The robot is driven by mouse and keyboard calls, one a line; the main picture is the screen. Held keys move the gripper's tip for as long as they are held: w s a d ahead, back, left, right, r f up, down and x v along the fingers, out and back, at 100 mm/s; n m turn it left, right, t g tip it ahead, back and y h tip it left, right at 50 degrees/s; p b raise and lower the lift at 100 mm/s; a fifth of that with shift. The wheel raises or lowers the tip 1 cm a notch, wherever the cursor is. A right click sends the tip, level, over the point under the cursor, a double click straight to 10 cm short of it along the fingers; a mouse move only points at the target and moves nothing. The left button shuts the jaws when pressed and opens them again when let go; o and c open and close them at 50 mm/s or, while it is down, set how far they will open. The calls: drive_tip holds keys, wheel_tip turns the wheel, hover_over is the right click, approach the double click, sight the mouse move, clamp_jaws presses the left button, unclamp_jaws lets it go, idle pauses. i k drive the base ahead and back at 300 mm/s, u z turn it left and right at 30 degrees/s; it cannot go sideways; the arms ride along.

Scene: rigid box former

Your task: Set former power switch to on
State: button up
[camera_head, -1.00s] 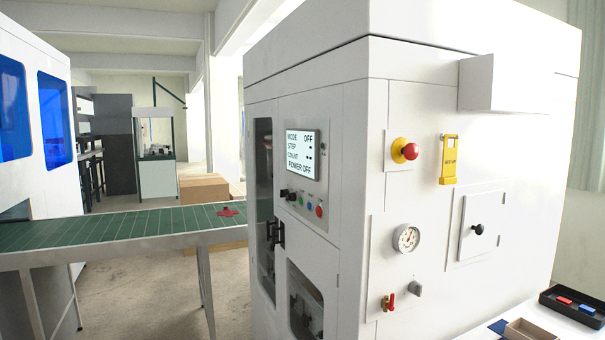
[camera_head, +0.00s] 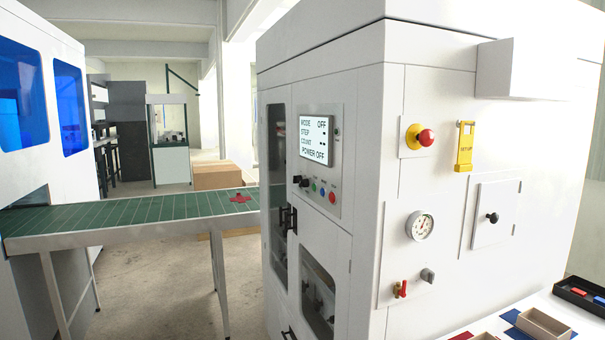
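The box former (camera_head: 325,60) is a large white cabinet filling the middle and right of the head view. Its display (camera_head: 315,138) reads MODE OFF and POWER OFF; STEP and COUNT show dashes. Below the display are a black selector knob (camera_head: 300,181) and a row of small coloured buttons (camera_head: 322,191). On the right side face, a grey rotary handle (camera_head: 428,275) sits beside a red valve handle (camera_head: 401,289), under a round gauge (camera_head: 419,225). No label naming the power switch is legible. My gripper is not in view.
A red emergency button (camera_head: 425,138) and yellow tag (camera_head: 465,147) are on the side face. A small door (camera_head: 494,214) has a black knob. A green conveyor (camera_head: 130,213) runs left of the cabinet. Open trays (camera_head: 543,327) stand at bottom right. Floor shows between conveyor and cabinet.

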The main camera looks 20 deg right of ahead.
sight(296, 179)
drive_tip(key=u, duration=0.1)
drive_tip(key=i, duration=0.75)
drive_tip(key=u, duration=0.75)
drive_tip(key=i, duration=1.1)
drive_tip(key=u, duration=0.6)
